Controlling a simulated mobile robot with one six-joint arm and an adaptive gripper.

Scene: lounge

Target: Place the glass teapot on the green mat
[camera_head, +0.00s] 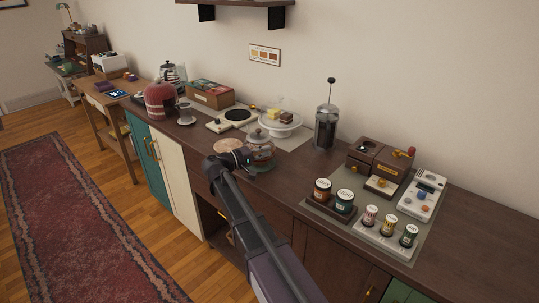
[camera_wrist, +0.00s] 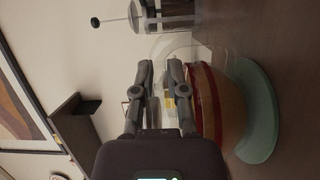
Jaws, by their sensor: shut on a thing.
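The glass teapot (camera_head: 261,153) stands upright over the green mat (camera_head: 262,169), near the middle of the dark counter. In the wrist view, turned sideways, the teapot (camera_wrist: 217,105) shows amber and red content, with the round green mat (camera_wrist: 262,110) directly below its base. It looks on or very close to the mat; I cannot tell if it touches. My gripper (camera_head: 243,157) is at the teapot's near left side. In the wrist view my gripper (camera_wrist: 162,82) is shut at the teapot's upper part; the exact gripped spot is hidden.
A white cake stand (camera_head: 280,124) is close behind the teapot. A round wooden board (camera_head: 229,146) lies to its left, a hot plate (camera_head: 236,116) behind that. A French press (camera_head: 325,127) stands back right. Jars (camera_head: 344,201) crowd the counter's right side.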

